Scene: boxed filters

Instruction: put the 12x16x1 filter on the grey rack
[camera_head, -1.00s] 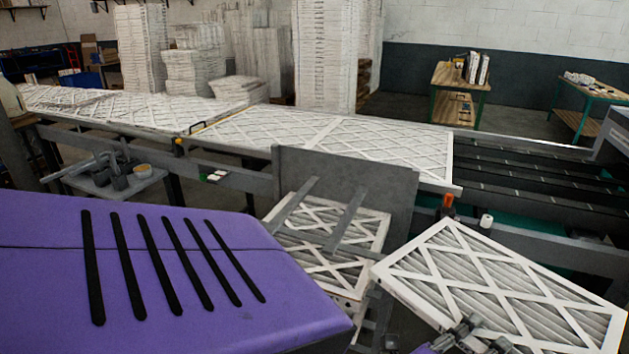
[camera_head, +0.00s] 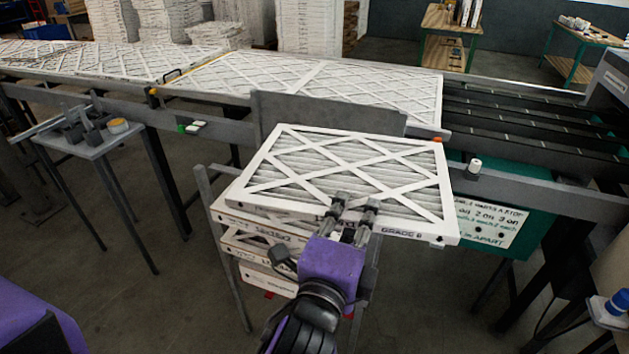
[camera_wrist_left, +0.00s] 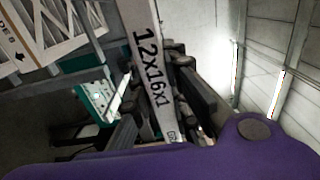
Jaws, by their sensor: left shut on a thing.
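The 12x16x1 filter (camera_head: 350,172), white-framed with crossed strips over grey pleats, is in my left gripper (camera_head: 352,215). The gripper is shut on its near edge. In the left wrist view the filter's edge (camera_wrist_left: 150,75) shows the print "12x16x1" between the fingers. The filter is nearly flat over the grey rack (camera_head: 230,265), covering much of it and overhanging to the right. Boxed filters (camera_head: 262,222) lie on the rack's levels below. I cannot tell whether the held filter touches them. My right gripper is not in view.
A grey panel (camera_head: 275,108) stands up behind the rack. Beyond it is a conveyor (camera_head: 490,125) with large filters (camera_head: 320,85) on it. A small grey table (camera_head: 95,145) with tools stands at left. A green sign board (camera_head: 495,228) is at right.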

